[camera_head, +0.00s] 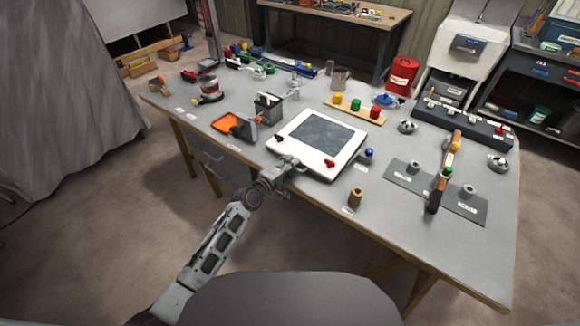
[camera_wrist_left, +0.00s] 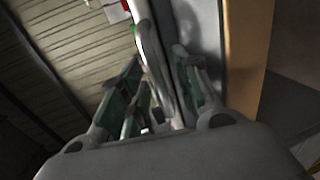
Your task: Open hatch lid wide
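The hatch (camera_head: 345,137) is a white square frame around a dark grey panel (camera_head: 320,133), near the front middle of the table. It looks flat, with no raised lid visible. A small red handle-like piece (camera_head: 330,163) sits at its front right, and a dark piece (camera_head: 279,138) at its left. My left gripper (camera_head: 292,165) is at the hatch's front left edge. In the left wrist view its fingers (camera_wrist_left: 160,90) are apart, with a pale edge (camera_wrist_left: 152,50) running between them. I cannot tell if they touch it. My right gripper is not in view.
An orange tray (camera_head: 226,122) and a grey box (camera_head: 268,108) stand left of the hatch. A board with coloured buttons (camera_head: 355,110) lies behind. The table's front edge (camera_head: 330,204) is near.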

